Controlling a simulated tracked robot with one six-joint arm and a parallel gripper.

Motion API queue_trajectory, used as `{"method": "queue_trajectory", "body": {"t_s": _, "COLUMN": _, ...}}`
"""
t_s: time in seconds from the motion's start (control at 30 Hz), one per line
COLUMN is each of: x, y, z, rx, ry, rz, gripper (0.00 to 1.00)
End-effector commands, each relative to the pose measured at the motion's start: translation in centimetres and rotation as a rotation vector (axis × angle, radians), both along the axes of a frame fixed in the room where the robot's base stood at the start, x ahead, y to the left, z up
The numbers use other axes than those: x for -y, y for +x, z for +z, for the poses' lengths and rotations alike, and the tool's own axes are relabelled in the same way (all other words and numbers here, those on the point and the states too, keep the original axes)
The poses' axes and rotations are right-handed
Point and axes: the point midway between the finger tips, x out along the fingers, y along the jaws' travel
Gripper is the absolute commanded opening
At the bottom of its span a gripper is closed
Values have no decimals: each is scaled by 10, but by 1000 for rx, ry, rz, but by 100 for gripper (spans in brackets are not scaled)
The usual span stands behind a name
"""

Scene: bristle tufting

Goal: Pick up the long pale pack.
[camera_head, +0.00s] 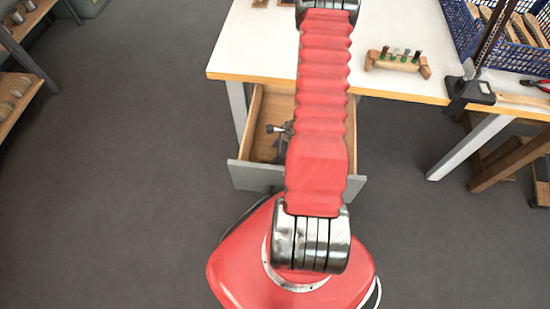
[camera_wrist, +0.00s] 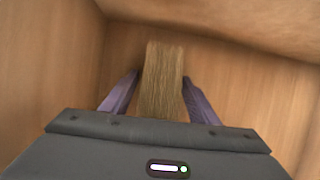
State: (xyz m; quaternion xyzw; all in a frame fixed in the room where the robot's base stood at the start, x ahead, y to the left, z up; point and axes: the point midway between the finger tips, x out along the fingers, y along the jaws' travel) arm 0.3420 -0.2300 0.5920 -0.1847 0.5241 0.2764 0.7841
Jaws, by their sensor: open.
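A long pale pack (camera_wrist: 162,75), fibrous and straw-coloured, lies inside a wooden drawer in the wrist view. Its near end is hidden behind my gripper's dark body. My gripper (camera_wrist: 152,98) is open, with one purple finger on each side of the pack. I cannot tell whether the fingers touch it. In the head view my red arm hides much of the open drawer (camera_head: 258,176), and the pack does not show there.
Wooden drawer walls (camera_wrist: 55,60) stand close around my gripper. The table (camera_head: 262,45) is above the drawer. On it are a wooden rack (camera_head: 398,64) with several small tufts, a blue crate (camera_head: 510,55) and a dark stand (camera_head: 478,90). Grey floor (camera_head: 120,170) is clear at the left.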

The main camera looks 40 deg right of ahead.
Motion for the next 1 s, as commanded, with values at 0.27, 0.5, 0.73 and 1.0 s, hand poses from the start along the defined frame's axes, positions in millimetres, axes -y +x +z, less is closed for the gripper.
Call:
{"method": "queue_trajectory", "body": {"t_s": 0.27, "x": 0, "y": 0, "z": 0, "rx": 0, "ry": 0, "rz": 0, "gripper": 55}}
{"method": "queue_trajectory", "body": {"t_s": 0.5, "x": 0, "y": 0, "z": -1, "rx": 0, "ry": 0, "rz": -1, "gripper": 55}}
{"method": "queue_trajectory", "body": {"t_s": 0.73, "x": 0, "y": 0, "z": -3, "rx": 0, "ry": 0, "rz": -1, "gripper": 55}}
{"method": "queue_trajectory", "body": {"t_s": 1.0, "x": 0, "y": 0, "z": -3, "rx": 0, "ry": 0, "rz": -1, "gripper": 36}}
